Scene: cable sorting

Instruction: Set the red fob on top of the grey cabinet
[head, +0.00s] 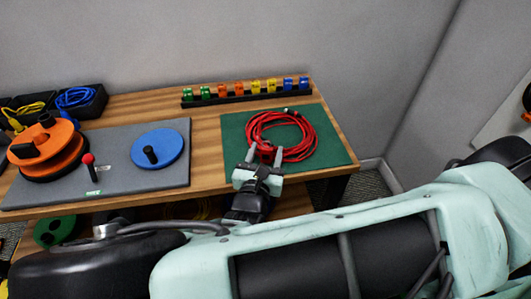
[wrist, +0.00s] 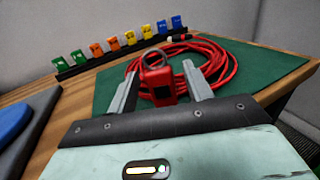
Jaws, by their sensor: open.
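The red fob (wrist: 161,86), a small block with a dark ring at its top, shows in the wrist view between the two fingers of my gripper (wrist: 159,72). It is in front of the coiled red cable (wrist: 215,62), and I cannot tell whether it touches it. My gripper (head: 265,153) is open, with its fingers on either side of the fob and a gap on each side. In the head view the gripper is at the near edge of the cable coil (head: 306,133), and the fob is too small to make out clearly. I see no grey cabinet in either view.
The cable lies on a green mat (head: 233,130) on the wooden table. A rack of coloured clips (head: 245,95) stands behind. A grey mat (head: 115,140) to the left bears a blue disc (head: 170,147), a red-knobbed lever (head: 88,159) and orange reels (head: 62,150).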

